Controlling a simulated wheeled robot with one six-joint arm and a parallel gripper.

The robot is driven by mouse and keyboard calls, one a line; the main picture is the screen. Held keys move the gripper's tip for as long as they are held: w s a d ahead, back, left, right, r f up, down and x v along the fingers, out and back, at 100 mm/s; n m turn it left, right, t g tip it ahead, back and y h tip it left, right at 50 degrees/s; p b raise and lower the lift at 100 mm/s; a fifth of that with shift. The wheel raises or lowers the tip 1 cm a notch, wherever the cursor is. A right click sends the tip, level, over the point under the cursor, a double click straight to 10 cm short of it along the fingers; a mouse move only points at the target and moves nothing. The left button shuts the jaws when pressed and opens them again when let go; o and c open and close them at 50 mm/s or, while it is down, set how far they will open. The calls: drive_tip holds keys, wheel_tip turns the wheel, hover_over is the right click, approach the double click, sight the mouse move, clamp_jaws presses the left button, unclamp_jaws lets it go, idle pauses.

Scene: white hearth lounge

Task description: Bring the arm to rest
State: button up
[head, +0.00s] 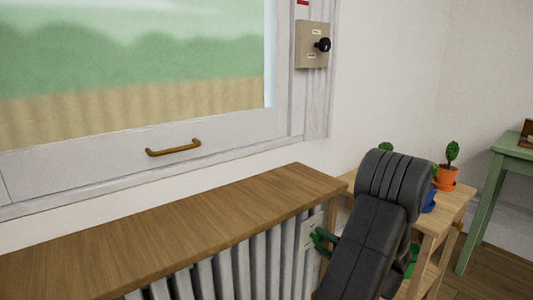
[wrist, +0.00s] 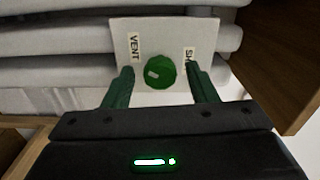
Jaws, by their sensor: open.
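My gripper (wrist: 160,90) is open in the wrist view, its two dark green fingers pointing at a white plate (wrist: 205,30) on the radiator. A round green knob (wrist: 160,72) with a pale mark sits on the plate between the fingertips, with a gap on each side. The plate has a "VENT" label on the left and a partly hidden label starting with "S" on the right. In the head view my dark arm reaches down at the right, and the green fingers (head: 320,240) show beside the radiator's right end.
A wooden shelf (head: 170,225) runs above the white radiator (head: 225,268). A window with a brass handle (head: 174,147) and a wall box with a black knob (head: 322,45) are above. A wooden stand (head: 455,200) with a potted plant (head: 447,177) is close to my arm; a green table (head: 490,180) stands right.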

drive_tip(key=m, duration=0.3)
drive_tip(key=shift+p, duration=0.3)
drive_tip(key=m+p, duration=0.2)
drive_tip(key=m, duration=0.1)
drive_tip(key=shift+r, duration=0.2)
drive_tip(key=m+p, duration=0.4)
drive_tip(key=shift+f+m+p, duration=0.2)
drive_tip(key=shift+m+p, duration=0.3)
drive_tip(key=shift+p, duration=0.1)
drive_tip(key=shift+f, duration=0.15)
